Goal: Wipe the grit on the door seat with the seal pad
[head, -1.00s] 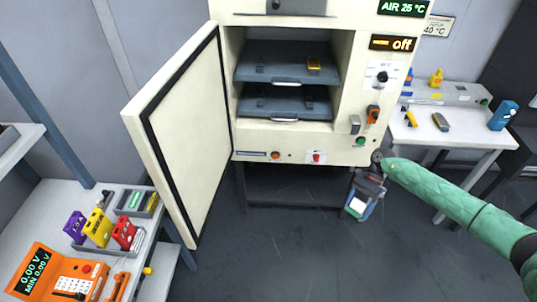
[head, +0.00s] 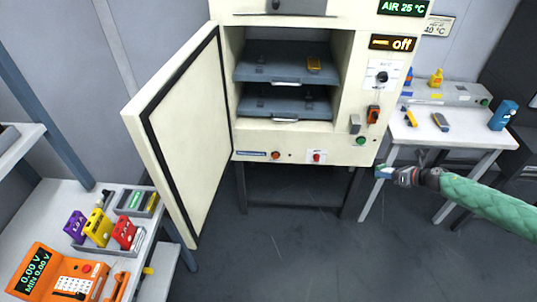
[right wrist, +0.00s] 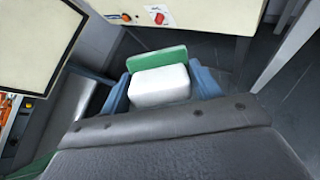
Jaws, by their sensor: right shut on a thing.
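The seal pad is a white block (right wrist: 160,87) with a green strip (right wrist: 157,60) along its far side. My right gripper (right wrist: 162,82) is shut on it, one blue-grey finger on each side. In the head view my right gripper (head: 390,173) is right of the cabinet's lower right corner, clear of it, and the pad (head: 381,172) shows small at its tip. The cream cabinet (head: 300,142) has its door (head: 185,130) swung open to the left, with a dark seal along the door's edge. The door seat is the frame around the opening. I cannot make out grit on it. My left gripper is not in view.
A white side table (head: 455,134) stands at right. At lower left a bench (head: 40,205) carries coloured cells and an orange meter (head: 62,275). The floor before the cabinet is clear.

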